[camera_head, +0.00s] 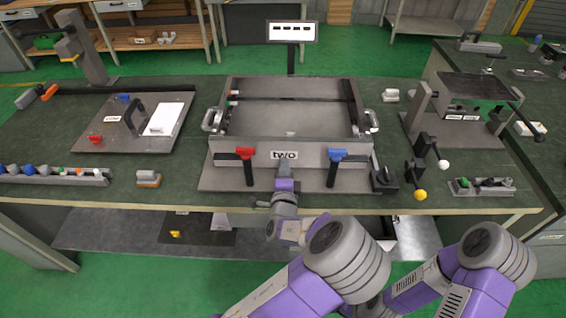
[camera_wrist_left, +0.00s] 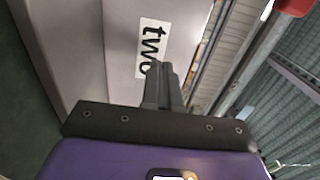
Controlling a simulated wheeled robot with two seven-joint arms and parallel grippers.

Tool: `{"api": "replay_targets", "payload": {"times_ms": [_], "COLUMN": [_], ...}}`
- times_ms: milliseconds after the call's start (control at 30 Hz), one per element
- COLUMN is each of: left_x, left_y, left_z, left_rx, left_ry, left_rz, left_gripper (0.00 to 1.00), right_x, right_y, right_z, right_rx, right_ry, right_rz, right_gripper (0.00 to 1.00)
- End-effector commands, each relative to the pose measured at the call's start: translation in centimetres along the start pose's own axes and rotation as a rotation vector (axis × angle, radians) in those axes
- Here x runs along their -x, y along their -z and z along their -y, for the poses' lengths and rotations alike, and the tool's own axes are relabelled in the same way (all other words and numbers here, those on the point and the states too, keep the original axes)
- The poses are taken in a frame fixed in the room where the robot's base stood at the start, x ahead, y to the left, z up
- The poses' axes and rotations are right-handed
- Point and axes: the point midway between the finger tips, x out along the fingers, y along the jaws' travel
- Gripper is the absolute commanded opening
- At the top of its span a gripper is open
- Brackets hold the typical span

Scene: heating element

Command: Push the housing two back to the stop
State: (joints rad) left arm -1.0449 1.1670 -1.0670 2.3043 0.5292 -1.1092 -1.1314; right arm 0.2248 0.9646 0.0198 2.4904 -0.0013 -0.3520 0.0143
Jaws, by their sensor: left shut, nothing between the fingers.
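The housing two (camera_head: 313,155) is a grey open box with a "two" label on its front wall, on a base plate at the middle of the table. Its front wall also shows in the left wrist view (camera_wrist_left: 102,45). My left gripper (camera_head: 284,163) is shut and empty at the front wall, just below the label. In the left wrist view its closed fingers (camera_wrist_left: 159,82) point at the wall by the label; I cannot tell whether they touch it. My right gripper is not visible; only part of my right arm shows at the lower right.
A red-handled clamp (camera_head: 246,165) and a blue-handled clamp (camera_head: 337,165) stand at the front of the housing, either side of my left gripper. A black-knobbed block (camera_head: 384,180) is at the right. A plate with a white panel (camera_head: 164,118) lies at the left.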

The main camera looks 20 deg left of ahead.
Motion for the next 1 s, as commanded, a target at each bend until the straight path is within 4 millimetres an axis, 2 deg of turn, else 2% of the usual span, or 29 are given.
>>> {"api": "replay_targets", "payload": {"times_ms": [333, 500, 700, 1000], "left_x": [8.6, 9.0, 9.9, 10.5], "left_y": [0.2, 0.3, 0.2, 0.1], "left_z": [0.2, 0.6, 0.4, 0.1], "left_rx": [-0.005, -0.005, -0.003, 0.000], "left_ry": [-0.002, 0.001, 0.000, 0.000], "left_rz": [-0.005, -0.003, -0.003, -0.001], "left_gripper": [0.00, 0.00, 0.00, 0.00], "right_x": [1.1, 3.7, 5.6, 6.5], "right_y": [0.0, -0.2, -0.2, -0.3], "right_z": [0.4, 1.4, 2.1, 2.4], "right_rx": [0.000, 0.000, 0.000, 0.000], "right_ry": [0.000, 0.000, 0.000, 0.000], "right_rz": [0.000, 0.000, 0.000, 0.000], "right_gripper": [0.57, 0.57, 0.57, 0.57]}}
